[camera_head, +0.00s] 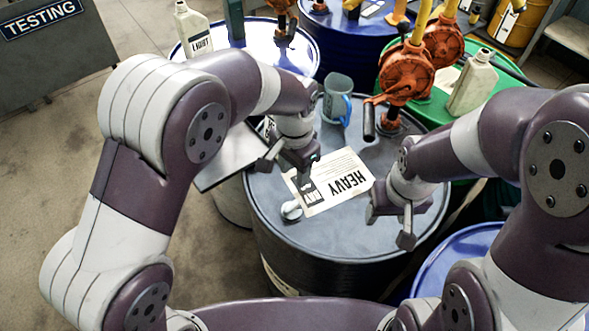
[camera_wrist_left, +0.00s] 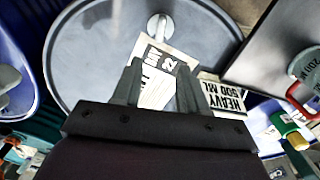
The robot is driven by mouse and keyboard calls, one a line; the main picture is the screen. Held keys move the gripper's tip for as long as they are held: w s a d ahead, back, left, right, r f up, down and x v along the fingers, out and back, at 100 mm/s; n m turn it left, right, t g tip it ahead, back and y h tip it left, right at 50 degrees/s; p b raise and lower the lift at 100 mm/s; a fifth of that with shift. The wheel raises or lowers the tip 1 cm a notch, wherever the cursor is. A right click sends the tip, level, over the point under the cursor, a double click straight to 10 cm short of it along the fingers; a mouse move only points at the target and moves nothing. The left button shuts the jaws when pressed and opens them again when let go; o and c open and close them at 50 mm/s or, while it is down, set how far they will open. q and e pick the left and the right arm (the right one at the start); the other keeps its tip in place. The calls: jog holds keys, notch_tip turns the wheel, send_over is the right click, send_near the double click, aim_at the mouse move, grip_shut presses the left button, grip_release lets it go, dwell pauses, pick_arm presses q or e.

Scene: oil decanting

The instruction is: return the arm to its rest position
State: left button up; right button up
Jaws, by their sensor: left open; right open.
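My left gripper (camera_head: 287,172) is open and empty above the left side of the dark drum (camera_head: 345,242). In the left wrist view, its two fingers (camera_wrist_left: 157,88) stand apart over a printed sheet (camera_wrist_left: 156,95), with nothing seen between them. My right gripper (camera_head: 388,226) is open and empty above the right side of the same drum. Both arms are bent forward over the drum, and the left forearm hides part of what lies behind it.
A tray (camera_head: 228,160) is at left. A white bottle (camera_head: 474,84) stands on the green drum.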

pick_arm(q)
jog(key=shift+r, duration=0.15)
dwell(0.3)
jog(key=s+a+n, duration=0.4)
jog(key=s+a, duration=0.1)
jog(key=a, duration=0.4)
jog(key=s+a+n+t, duration=0.1)
jog(key=s+a+n, duration=0.4)
jog(key=a, duration=0.5)
jog(key=shift+s+r, duration=0.2)
jog(key=shift+s, duration=0.25)
